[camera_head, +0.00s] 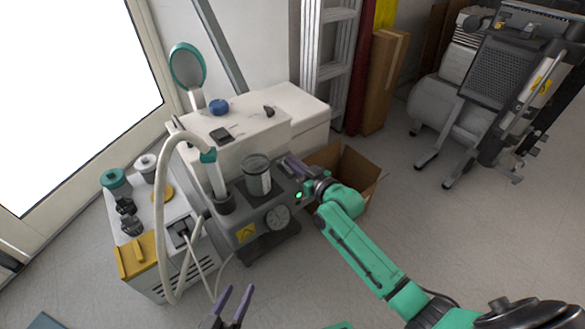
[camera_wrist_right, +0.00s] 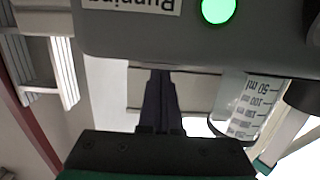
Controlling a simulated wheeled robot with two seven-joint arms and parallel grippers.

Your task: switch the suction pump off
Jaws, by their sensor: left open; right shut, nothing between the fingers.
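The suction pump (camera_head: 247,233) is a grey unit with a round gauge (camera_head: 277,216), a clear jar (camera_head: 257,175) and a lit green lamp (camera_head: 299,195). In the right wrist view the green lamp (camera_wrist_right: 217,9) glows beside a "Running" label (camera_wrist_right: 132,4), which appears upside down. My right gripper (camera_head: 291,164) is shut and empty, at the upper right side of the pump. In the wrist view its fingertips (camera_wrist_right: 161,75) reach to the edge of the grey housing (camera_wrist_right: 190,45); contact is unclear. No switch is clearly visible. My left gripper (camera_head: 235,300) is open and empty, low in the head view.
A white cabinet (camera_head: 245,140) stands behind the pump. A white unit with a yellow part (camera_head: 140,257) and a looping hose (camera_head: 160,215) is on the left. An open cardboard box (camera_head: 357,172) sits behind my right forearm.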

